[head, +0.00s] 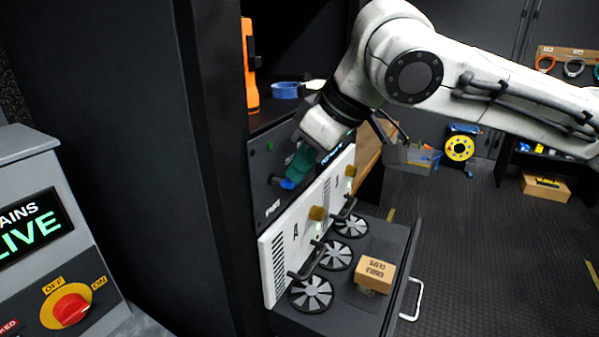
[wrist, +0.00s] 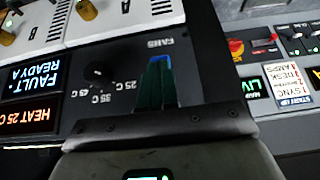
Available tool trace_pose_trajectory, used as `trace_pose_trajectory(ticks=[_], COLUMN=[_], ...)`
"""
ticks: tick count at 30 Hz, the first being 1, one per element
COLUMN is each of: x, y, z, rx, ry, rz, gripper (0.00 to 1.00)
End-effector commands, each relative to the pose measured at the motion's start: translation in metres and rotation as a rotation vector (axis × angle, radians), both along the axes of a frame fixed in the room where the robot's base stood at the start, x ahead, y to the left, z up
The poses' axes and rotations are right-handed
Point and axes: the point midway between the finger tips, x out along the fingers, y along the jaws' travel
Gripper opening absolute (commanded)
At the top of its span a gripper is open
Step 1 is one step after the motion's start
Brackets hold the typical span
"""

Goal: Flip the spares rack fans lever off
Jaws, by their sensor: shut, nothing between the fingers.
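The spares rack fans lever has a blue tip (head: 287,184) on the dark rack panel (head: 262,165), above the FANS lettering. In the wrist view the blue tip (wrist: 164,60) shows just past my fingertips, beside the FANS label. My gripper (head: 294,173) has green fingers, shut together with nothing between them. Its fingertips are right at the lever; I cannot tell if they touch it. In the wrist view the fingers (wrist: 157,72) hide most of the lever, so its position cannot be read.
A dial (wrist: 97,73) marked in degrees and a lit FAULT READY A display (wrist: 33,80) sit beside the lever. White modules (head: 285,245) with handles stand below the panel. An open drawer (head: 385,315) holds fans and a box (head: 375,274). A MAINS console (head: 50,260) stands left.

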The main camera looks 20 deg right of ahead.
Motion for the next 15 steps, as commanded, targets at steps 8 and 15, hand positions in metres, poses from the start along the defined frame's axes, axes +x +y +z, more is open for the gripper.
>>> trace_pose_trajectory(ticks=[8,15], x=[-0.002,-0.002], y=[-0.002,-0.002], z=[-0.006,-0.003], rx=[0.067,0.066], ry=[-0.094,-0.091], rz=[-0.001,0.0], gripper=[0.0,0.0])
